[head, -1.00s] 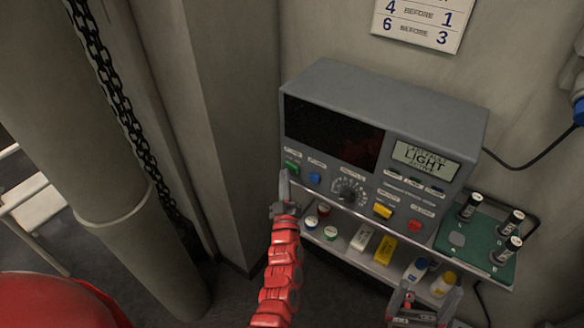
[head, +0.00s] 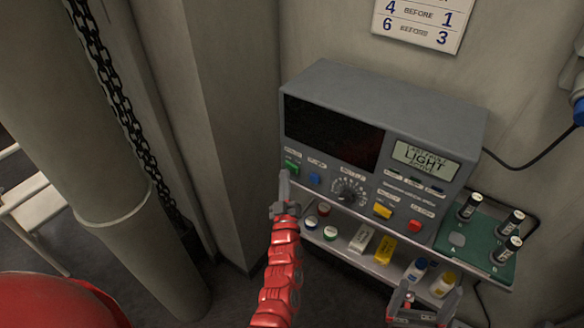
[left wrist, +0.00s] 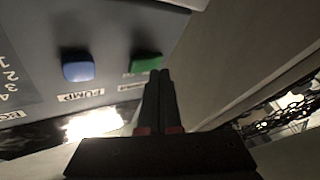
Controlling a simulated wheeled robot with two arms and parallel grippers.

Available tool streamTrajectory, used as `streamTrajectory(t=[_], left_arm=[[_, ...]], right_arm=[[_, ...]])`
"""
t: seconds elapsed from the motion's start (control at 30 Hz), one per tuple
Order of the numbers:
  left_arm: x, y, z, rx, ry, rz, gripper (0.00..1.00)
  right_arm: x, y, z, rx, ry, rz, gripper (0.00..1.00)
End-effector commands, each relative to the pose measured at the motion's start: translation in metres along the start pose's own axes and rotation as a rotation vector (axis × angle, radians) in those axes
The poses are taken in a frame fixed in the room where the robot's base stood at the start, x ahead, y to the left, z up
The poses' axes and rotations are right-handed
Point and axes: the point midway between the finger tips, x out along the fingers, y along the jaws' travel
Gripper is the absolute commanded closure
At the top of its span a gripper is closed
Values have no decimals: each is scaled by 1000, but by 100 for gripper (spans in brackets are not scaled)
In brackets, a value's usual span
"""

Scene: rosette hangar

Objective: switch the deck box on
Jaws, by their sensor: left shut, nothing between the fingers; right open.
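The deck box (head: 330,84) is a grey console on a shelf against the wall. Its large left screen is dark, and its small right display (head: 425,158) reads "LIGHT". A green button (head: 291,167) sits at the lower left of its front, with a blue button (head: 314,179) to its right. In the left wrist view the green button (left wrist: 146,62) is just beyond my fingertips, and the blue button (left wrist: 78,66) is left of it. My left gripper (head: 284,178) is shut and empty, close below the green button; contact cannot be told.
The box also has a dial (head: 348,191), a yellow button (head: 382,210) and a red button (head: 414,226). The shelf (head: 350,254) below holds small jars, blocks and bottles. A green tray (head: 456,254) with black cylinders stands right. A column and chain are left.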

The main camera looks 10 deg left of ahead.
Motion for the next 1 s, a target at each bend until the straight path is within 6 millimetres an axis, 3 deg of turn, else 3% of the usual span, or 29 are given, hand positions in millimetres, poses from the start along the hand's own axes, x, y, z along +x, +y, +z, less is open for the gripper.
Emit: streamTrajectory(t=[1.0], left_arm=[[6, 5, 4, 0, 0, 0, 100]], right_arm=[[-6, 0, 1, 0, 0, 0, 9]])
